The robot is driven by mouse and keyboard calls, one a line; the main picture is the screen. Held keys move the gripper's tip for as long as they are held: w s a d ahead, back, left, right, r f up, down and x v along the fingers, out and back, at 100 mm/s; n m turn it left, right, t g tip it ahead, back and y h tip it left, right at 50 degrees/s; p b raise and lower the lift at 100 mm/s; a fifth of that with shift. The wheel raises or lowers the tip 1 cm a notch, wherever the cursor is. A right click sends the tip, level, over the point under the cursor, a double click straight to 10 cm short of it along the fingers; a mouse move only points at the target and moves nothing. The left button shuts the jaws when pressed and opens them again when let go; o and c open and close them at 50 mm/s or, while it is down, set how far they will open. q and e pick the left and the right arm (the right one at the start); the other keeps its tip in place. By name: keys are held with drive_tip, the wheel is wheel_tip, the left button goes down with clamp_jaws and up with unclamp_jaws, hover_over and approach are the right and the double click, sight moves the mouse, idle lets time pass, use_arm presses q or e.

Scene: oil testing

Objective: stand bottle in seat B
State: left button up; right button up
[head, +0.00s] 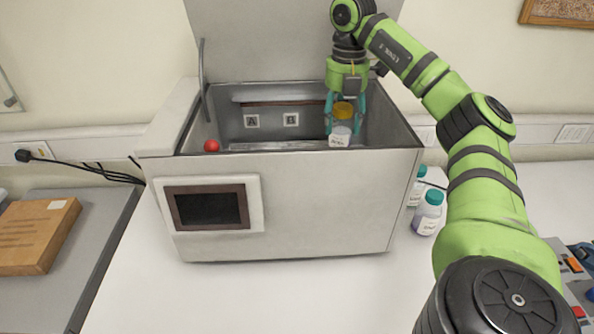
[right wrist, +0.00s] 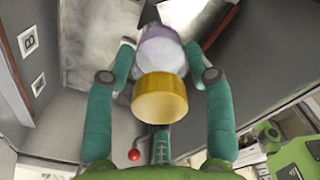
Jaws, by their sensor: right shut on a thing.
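My right gripper (head: 343,121) hangs down into the open top of a grey metal bath (head: 290,205). It is shut on a bottle with a yellow cap (head: 343,109) and a pale labelled body (head: 340,134). The bottle looks roughly upright, to the right of label B (head: 291,119). Label A (head: 252,121) is left of B on the inner back wall. The right wrist view shows the yellow cap (right wrist: 160,98) between the fingers and label B (right wrist: 28,42) off to the left. The seats themselves are hidden by the front wall. My left gripper is out of view.
The bath's raised lid (head: 275,40) stands behind the opening. A red ball knob (head: 211,146) is at the bath's left inside corner. Two teal-capped bottles, the nearer one (head: 429,214) clearer, stand right of the bath. A cardboard box (head: 38,236) lies at far left.

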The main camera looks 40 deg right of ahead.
drive_tip(key=w+a+f, duration=0.1)
drive_tip(key=a+f, duration=0.2)
drive_tip(key=w+a+f, duration=0.1)
drive_tip(key=a+f, duration=0.2)
drive_tip(key=a, duration=0.1)
drive_tip(key=w+a+f, duration=0.1)
drive_tip(key=a+f, duration=0.2)
drive_tip(key=f, duration=0.1)
drive_tip(key=shift+a+p, duration=0.35)
drive_tip(key=shift+p, duration=0.05)
drive_tip(key=shift+f, duration=0.4)
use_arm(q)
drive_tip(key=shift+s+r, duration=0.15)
use_arm(e)
drive_tip(key=shift+a+f, duration=0.1)
drive_tip(key=shift+f, duration=0.1)
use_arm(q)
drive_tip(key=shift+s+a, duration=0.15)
use_arm(e)
drive_tip(key=o, duration=1.3)
